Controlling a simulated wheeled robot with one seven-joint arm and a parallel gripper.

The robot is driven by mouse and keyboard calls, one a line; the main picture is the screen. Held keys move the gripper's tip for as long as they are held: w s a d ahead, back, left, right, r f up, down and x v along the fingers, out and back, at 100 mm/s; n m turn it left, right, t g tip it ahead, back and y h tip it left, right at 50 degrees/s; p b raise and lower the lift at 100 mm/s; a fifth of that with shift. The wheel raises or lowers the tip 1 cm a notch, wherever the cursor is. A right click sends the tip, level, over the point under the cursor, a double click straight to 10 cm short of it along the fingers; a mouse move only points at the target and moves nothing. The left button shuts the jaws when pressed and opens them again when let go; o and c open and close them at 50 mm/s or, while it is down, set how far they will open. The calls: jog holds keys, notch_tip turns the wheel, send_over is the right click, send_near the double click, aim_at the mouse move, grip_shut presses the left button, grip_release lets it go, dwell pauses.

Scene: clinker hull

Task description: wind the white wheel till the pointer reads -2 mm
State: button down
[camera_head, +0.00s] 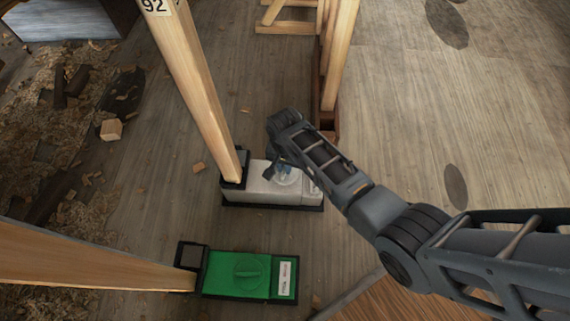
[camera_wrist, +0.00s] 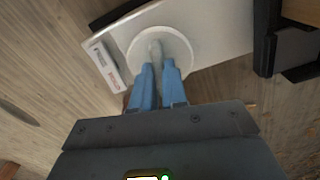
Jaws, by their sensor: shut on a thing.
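The white wheel (camera_wrist: 178,43) is a round disc with a raised bar across it, on top of a pale grey box (camera_wrist: 215,25). In the head view the box (camera_head: 258,190) stands on the floor and the wheel (camera_head: 291,179) is partly hidden by my arm. My gripper (camera_wrist: 157,74), with blue fingers, is shut on the wheel's bar. In the head view my gripper (camera_head: 284,170) is over the box. A white scale label (camera_wrist: 104,63) with dark and red marks lies beside the wheel; its pointer and reading are too small to make out.
A green box (camera_head: 225,273) with a green wheel stands in front. Wooden props (camera_head: 190,80) rise from the dark end blocks of both boxes. Another wooden post (camera_head: 338,60) stands behind. Shavings and scraps lie at left; the floor at right is mostly clear.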

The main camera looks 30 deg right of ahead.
jog(key=shift+r, duration=0.1)
dwell(0.4)
jog(key=m+p, duration=0.2)
jog(key=m, duration=0.1)
jog(key=shift+m+p, duration=0.35)
jog(key=shift+m, duration=0.05)
jog(key=shift+m+p, duration=0.9)
jog(key=shift+m, duration=1.6)
jog(key=c, duration=1.2)
grip_release()
jog(key=shift+o, duration=0.2)
